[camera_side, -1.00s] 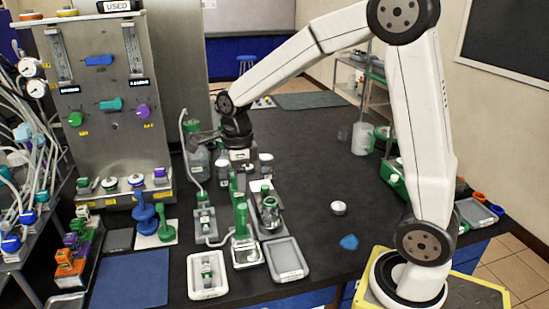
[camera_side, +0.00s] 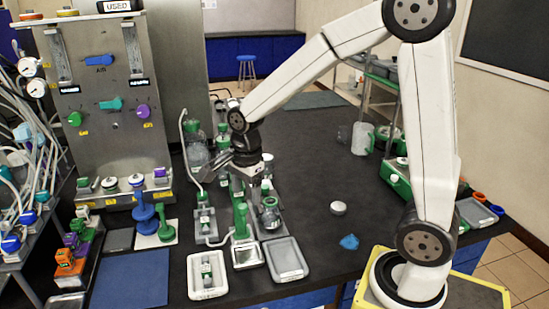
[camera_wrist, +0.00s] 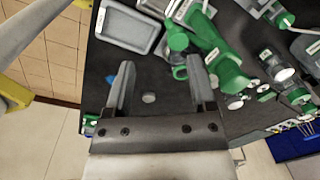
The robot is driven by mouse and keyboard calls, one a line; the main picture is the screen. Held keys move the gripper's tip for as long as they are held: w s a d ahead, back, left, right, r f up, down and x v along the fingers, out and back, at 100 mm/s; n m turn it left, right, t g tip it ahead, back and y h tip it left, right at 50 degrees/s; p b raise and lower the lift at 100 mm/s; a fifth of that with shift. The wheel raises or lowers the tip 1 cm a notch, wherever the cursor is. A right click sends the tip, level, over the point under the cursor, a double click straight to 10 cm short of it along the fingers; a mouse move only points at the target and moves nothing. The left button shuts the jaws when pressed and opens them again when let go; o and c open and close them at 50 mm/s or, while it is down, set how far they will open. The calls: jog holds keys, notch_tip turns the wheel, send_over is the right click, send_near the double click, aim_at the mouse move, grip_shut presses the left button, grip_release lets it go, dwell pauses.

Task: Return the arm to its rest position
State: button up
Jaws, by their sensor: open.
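My gripper (camera_wrist: 160,78) is open in the wrist view, its two fingers apart with nothing between the tips but dark bench further below. My upper links reach high at the right and bend down to the left. The wrist partly hides the glassware behind it.
Green-capped vessels (camera_wrist: 228,72) stand close by. A grey tray (camera_side: 286,259) and a white tray (camera_side: 207,287) lie in front. A small round metal lid (camera_side: 338,208) and a blue piece (camera_side: 349,242) lie on the right, where the bench is mostly clear. A steel control panel (camera_side: 105,100) stands left.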

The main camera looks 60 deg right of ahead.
jog(key=s+a+f+n+t, duration=0.1)
jog(key=s+n, duration=0.3)
jog(key=n, duration=0.6)
jog(key=s+a+f+n, duration=0.1)
jog(key=s+f+n, duration=0.3)
jog(key=n, duration=0.6)
jog(key=shift+s+a+f+t, duration=0.2)
jog(key=shift+s+a+t, duration=0.1)
jog(key=shift+a+t, duration=0.1)
